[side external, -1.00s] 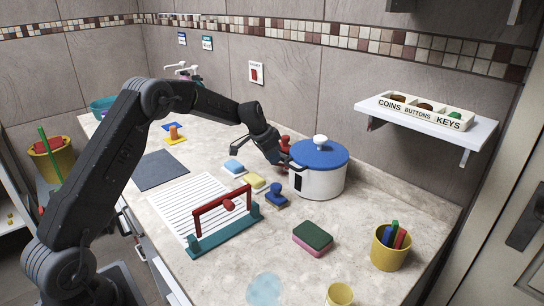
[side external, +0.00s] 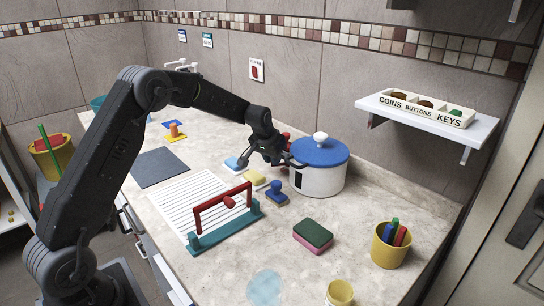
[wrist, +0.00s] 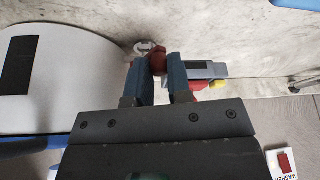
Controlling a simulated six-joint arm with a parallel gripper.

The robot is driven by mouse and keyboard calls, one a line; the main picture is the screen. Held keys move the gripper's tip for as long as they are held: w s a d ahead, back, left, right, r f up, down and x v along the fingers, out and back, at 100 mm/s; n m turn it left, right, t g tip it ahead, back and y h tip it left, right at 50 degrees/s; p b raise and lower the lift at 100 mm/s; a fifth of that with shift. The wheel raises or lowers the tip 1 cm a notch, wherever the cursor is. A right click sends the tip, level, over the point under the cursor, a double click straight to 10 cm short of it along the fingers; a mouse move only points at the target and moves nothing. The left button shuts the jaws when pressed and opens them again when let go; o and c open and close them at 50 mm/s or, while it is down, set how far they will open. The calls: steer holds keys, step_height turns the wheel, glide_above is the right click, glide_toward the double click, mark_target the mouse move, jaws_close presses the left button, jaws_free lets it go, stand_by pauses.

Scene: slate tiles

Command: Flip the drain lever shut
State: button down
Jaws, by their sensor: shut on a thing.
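My gripper (side external: 259,158) is low over the counter, just left of the white pot with the blue lid (side external: 318,165). In the wrist view its two fingers (wrist: 158,68) stand a little apart, with a rounded red part (wrist: 158,59) between their tips. The gripper is shut on this red part. A small pale fitting (wrist: 146,47) shows just beyond it. I cannot tell for sure that the red part is the drain lever, as the fingers hide much of it. In the side view a bit of red (side external: 287,136) shows behind my gripper.
Close by are sponge-like blocks (side external: 254,179), a blue-knobbed stamp (side external: 276,191) and a teal stand with a red bar (side external: 224,232). A green-and-pink sponge (side external: 313,236) and yellow cup (side external: 390,246) are at right.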

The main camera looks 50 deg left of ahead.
steer(key=shift+s+d+n+y, duration=0.1)
steer(key=shift+d+n+y, duration=0.2)
steer(key=shift+n, duration=0.4)
steer(key=c, duration=1.1)
jaws_free()
steer(key=v, duration=1.4)
steer(key=shift+o, duration=0.2)
steer(key=shift+f, duration=0.1)
